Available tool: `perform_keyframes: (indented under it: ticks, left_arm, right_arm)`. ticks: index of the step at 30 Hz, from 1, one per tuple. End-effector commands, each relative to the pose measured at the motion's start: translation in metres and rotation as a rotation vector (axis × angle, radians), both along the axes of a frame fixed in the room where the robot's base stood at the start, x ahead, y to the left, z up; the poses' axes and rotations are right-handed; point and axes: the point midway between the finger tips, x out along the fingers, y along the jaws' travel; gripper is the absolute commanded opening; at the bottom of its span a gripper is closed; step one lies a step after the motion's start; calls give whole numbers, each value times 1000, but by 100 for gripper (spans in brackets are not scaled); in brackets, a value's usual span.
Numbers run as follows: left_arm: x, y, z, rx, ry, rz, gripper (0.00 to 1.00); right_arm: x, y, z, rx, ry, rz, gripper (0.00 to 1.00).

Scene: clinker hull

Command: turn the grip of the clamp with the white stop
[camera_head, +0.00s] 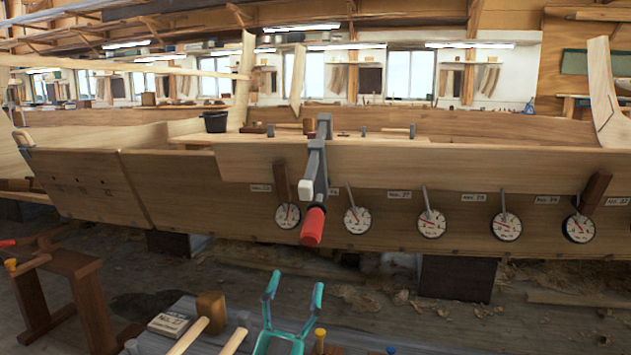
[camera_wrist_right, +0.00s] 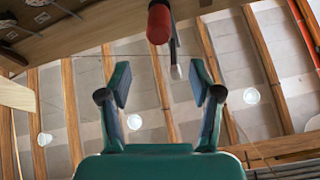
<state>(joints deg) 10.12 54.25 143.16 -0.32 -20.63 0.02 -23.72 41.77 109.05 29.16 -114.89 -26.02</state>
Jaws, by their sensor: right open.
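The clamp (camera_head: 317,160) is grey and hangs on the upper edge of the hull planking. Its white stop (camera_head: 306,188) is a small pale block beside the lower end. Its red grip (camera_head: 312,226) hangs below, slightly tilted. My right gripper (camera_head: 295,288) is teal, open and empty, below the grip and apart from it. In the right wrist view, the red grip (camera_wrist_right: 159,22) is at the top, beyond the gap between the open fingers (camera_wrist_right: 159,72). My left gripper is out of view.
Several round dials (camera_head: 431,223) line the hull (camera_head: 420,165) behind the grip. Dark wooden pieces (camera_head: 281,183) stand on the hull beside the clamp. A bench below holds a wooden mallet (camera_head: 211,309) and a small box (camera_head: 169,324). A stool-like trestle (camera_head: 70,268) stands at left.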

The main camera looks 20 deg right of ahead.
Motion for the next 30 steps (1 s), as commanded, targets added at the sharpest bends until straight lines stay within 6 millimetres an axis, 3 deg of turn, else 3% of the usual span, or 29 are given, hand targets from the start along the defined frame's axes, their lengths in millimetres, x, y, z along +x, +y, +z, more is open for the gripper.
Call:
perform_keyframes:
  ticks: [12,14,17,22,30]
  left_arm:
    - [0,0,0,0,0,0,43]
    - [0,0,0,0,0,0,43]
    - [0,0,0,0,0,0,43]
    - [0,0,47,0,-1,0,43]
    - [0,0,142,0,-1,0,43]
  right_arm:
    - [2,0,-2,12,7,11,64]
    - [4,-3,-9,30,33,8,64]
    - [7,-9,-35,66,124,-1,64]
    - [6,-9,-47,109,301,-18,64]
    - [-13,-1,-35,129,545,-46,64]
